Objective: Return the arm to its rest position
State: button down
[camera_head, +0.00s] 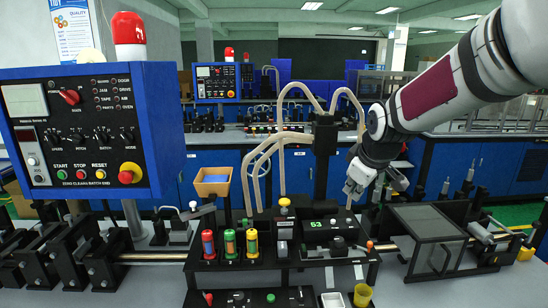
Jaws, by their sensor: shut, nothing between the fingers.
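My arm (436,87) reaches in from the upper right of the head view. It is white and grey with a dark red panel and slants down to the left. My gripper (352,192) is at its lower end, shut and empty. It hangs in front of the blue cabinets, above and to the right of the black unit with the green "53" display (318,221). I cannot tell exactly how far it is from the black fixture and pale tubes to its left.
A blue control box (160,125) with knobs and a red lamp stands at left. Pale tubes (262,165) loop from a black post. Red, green and yellow cylinders (230,243) stand on the black rack. A dark framed clear cover (425,226) sits at right. Upper middle is open.

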jog(key=s+r+m+g, duration=0.1)
jog(key=s+m, duration=0.8)
jog(key=s, duration=2.4)
notch_tip(320, 180, up, 2)
jog(key=shift+s+a+r, duration=0.15)
jog(key=shift+s+a, duration=0.1)
jog(key=shift+a, duration=0.05)
